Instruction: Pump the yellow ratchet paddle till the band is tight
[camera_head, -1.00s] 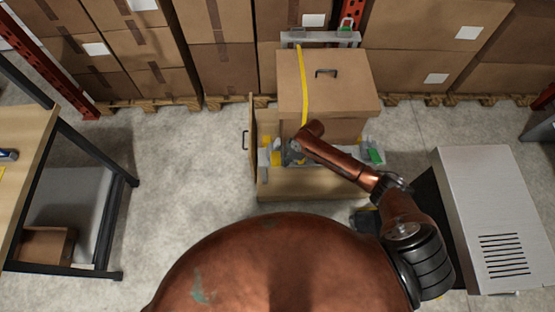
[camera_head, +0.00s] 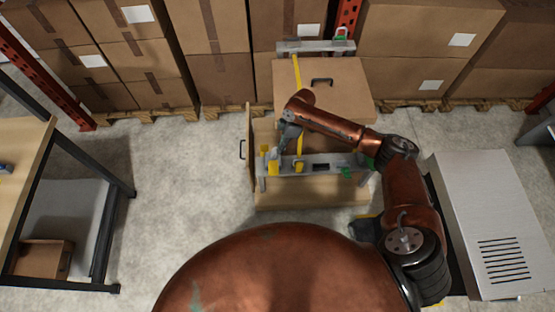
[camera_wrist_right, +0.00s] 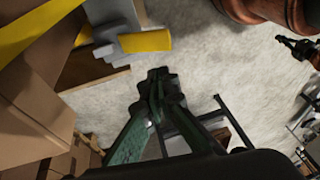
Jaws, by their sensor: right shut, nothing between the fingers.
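The yellow ratchet paddle (camera_head: 272,168) is at the left end of the grey front rail, and its yellow grip (camera_wrist_right: 146,41) on a grey body shows in the right wrist view. The yellow band (camera_head: 297,75) runs over the carton (camera_head: 350,88) toward this rail; its tightness cannot be told. My right gripper (camera_head: 279,150) is close to the paddle in the head view, partly hidden by its own wrist. In the right wrist view its fingers (camera_wrist_right: 157,82) are shut and empty, apart from the yellow grip. My left gripper is not in view.
The grey front rail (camera_head: 325,161) carries green parts at its right. A wooden panel with a black handle (camera_head: 242,149) stands at the left. A grey vented cabinet (camera_head: 485,220) is at the right, and a workbench (camera_head: 22,150) at the far left. Floor between is clear.

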